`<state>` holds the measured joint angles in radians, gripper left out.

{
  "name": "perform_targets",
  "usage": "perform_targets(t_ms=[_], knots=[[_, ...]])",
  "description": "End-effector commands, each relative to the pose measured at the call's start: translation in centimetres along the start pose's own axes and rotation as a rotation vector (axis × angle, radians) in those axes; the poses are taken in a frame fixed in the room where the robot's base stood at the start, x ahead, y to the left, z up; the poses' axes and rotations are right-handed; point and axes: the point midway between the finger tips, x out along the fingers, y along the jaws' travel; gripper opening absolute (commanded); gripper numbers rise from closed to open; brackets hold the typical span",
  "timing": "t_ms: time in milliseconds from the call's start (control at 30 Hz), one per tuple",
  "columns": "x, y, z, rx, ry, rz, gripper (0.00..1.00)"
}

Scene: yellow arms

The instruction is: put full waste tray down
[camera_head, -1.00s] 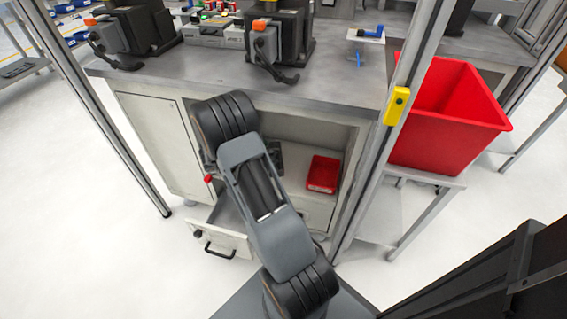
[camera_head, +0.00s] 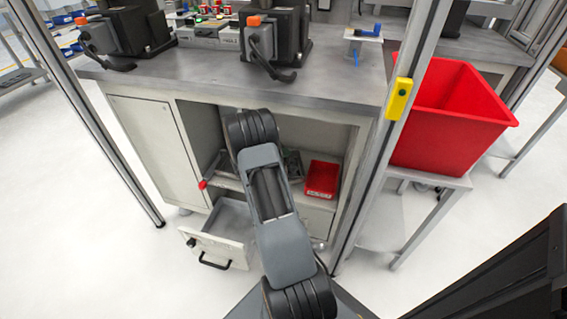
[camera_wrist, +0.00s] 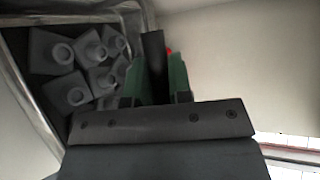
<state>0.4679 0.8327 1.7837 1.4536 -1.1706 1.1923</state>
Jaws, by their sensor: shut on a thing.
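The waste tray (camera_wrist: 28,100) shows at the upper left of the wrist view, a grey-rimmed tray holding several grey block-like parts with round bosses. My gripper (camera_wrist: 157,65) has green fingers closed on a dark handle (camera_wrist: 153,48) beside the tray's rim; a small red spot shows just behind. In the head view my arm reaches into the open front of the workbench cabinet (camera_head: 145,150) and hides most of the gripper. A greyish edge, perhaps of the tray, shows left of my arm. The tray's underside is hidden, so I cannot tell whether it touches the shelf.
A small red bin (camera_head: 322,179) stands on the cabinet shelf, right of my arm. An open drawer (camera_head: 222,240) juts out below on the left. A metal post (camera_head: 392,110) stands at the right, with a large red crate (camera_head: 440,125) behind it. The worktop (camera_head: 330,80) overhangs the opening.

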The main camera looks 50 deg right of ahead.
Motion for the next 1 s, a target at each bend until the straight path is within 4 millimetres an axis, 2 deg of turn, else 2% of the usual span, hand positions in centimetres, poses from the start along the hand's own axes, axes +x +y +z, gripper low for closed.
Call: perform_targets(t_ms=[100,200,600,633,900,1000], knots=[[0.7,1.9,-0.3,-0.001,0.0,-0.002,0.0],[0.9,2.8,-0.5,0.0,0.0,-0.002,0.0],[1.0,3.1,-0.5,0.001,-0.001,-0.002,0.0],[1.0,3.2,-0.6,-0.001,0.0,0.0,0.21],[1.0,3.1,-0.6,-0.001,0.0,0.0,0.45],[1.0,3.1,-0.5,-0.001,0.0,0.0,0.45]])
